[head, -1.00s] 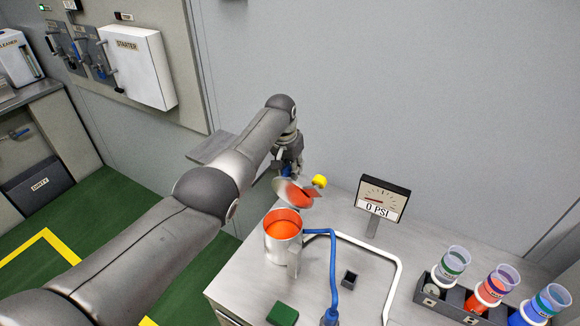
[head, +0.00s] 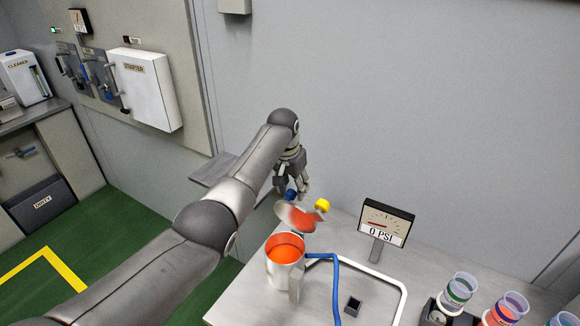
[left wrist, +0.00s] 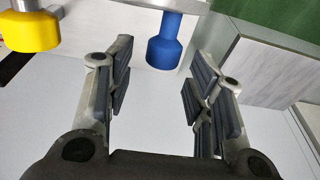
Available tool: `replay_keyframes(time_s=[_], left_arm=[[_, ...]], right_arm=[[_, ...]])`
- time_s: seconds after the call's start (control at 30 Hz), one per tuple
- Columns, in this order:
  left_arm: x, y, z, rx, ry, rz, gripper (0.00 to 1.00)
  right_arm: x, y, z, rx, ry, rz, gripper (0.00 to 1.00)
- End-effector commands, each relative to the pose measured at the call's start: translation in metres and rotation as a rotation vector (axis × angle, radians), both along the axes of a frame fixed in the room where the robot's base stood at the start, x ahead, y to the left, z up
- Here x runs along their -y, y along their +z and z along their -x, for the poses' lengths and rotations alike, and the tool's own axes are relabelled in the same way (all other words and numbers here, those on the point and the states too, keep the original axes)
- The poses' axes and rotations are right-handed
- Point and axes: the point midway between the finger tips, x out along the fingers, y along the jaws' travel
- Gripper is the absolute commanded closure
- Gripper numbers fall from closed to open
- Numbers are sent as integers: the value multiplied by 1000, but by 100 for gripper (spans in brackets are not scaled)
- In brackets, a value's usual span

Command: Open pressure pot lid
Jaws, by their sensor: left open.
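The pressure pot (head: 285,268) stands on the bench, a metal pot with its mouth uncovered and orange inside. Its lid (head: 297,218) is tilted up at the back of the pot, with an orange underside and a yellow knob (head: 322,205) and a blue knob (head: 291,195) on it. My left gripper (head: 298,187) is behind the raised lid, near the blue knob. In the left wrist view its open, empty fingers (left wrist: 160,85) stand apart, with the blue knob (left wrist: 163,45) beyond them and the yellow knob (left wrist: 30,28) at upper left. My right gripper is not in view.
A gauge (head: 386,222) reading 0 PSI stands right of the pot. A blue hose (head: 337,285) and a white tube (head: 400,300) run over the bench. Several labelled cups (head: 462,288) stand at lower right. The wall is close behind the bench.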

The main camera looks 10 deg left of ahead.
Motion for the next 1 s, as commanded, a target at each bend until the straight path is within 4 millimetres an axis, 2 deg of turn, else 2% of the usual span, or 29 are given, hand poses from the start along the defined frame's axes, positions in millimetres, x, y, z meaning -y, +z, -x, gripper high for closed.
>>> replay_keyframes(time_s=[0.3, 0.43, 0.63, 1.0], left_arm=[[-4, 61, 11, 3, 0, 1, 51], [-5, 78, 14, 3, 0, 1, 51], [-5, 87, 17, 1, 0, 0, 51], [-5, 87, 17, 0, 0, 0, 51]], right_arm=[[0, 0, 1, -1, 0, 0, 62], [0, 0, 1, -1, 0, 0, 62], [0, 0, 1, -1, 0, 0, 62], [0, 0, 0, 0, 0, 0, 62]])
